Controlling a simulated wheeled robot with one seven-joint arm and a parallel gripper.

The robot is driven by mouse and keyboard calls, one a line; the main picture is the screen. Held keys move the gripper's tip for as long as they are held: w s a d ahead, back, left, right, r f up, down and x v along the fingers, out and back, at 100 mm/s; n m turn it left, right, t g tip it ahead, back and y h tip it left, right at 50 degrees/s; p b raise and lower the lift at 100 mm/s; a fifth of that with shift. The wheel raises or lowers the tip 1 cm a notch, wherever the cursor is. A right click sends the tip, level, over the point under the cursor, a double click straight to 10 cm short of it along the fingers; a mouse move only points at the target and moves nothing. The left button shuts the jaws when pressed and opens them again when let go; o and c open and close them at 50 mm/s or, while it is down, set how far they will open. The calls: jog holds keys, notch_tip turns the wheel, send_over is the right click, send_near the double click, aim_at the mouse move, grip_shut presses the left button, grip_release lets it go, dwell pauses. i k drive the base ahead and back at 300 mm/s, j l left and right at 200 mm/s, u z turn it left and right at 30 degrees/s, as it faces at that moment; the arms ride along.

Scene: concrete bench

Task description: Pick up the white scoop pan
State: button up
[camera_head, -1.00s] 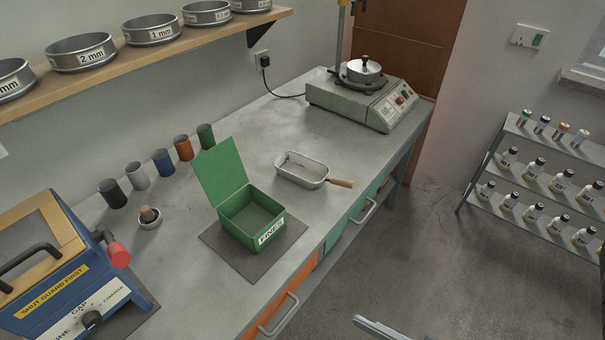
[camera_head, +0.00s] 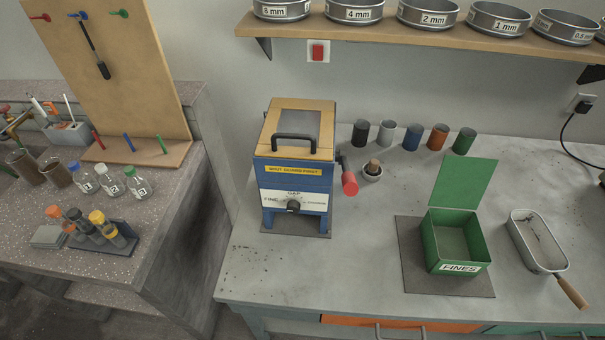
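The white scoop pan (camera_head: 535,243) lies on the concrete bench at the right of the head view. It is a shallow oblong pan with a few dark marks or bits inside. Its wooden handle (camera_head: 571,291) points to the lower right, towards the bench's front edge. The pan stands just right of the green FINES box and apart from it. My gripper is not in view.
The open green FINES box (camera_head: 455,244) stands on a dark mat (camera_head: 410,270). A blue machine (camera_head: 297,180) with a red-ended handle stands at the bench's left. Several coloured cups (camera_head: 413,137) line the back. Sieves sit on a shelf (camera_head: 400,37) above. A speckled bench (camera_head: 165,215) adjoins left.

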aim_at(539, 251)
jog(key=i+j+z, duration=0.2)
jog(key=j, duration=0.2)
jog(key=i+j+z, duration=0.2)
jog(key=j, duration=0.25)
jog(key=j+z, duration=0.2)
jog(key=j, duration=0.25)
jog(key=i+j+z, duration=0.2)
jog(key=j, duration=0.3)
jog(key=i+l, duration=0.35)
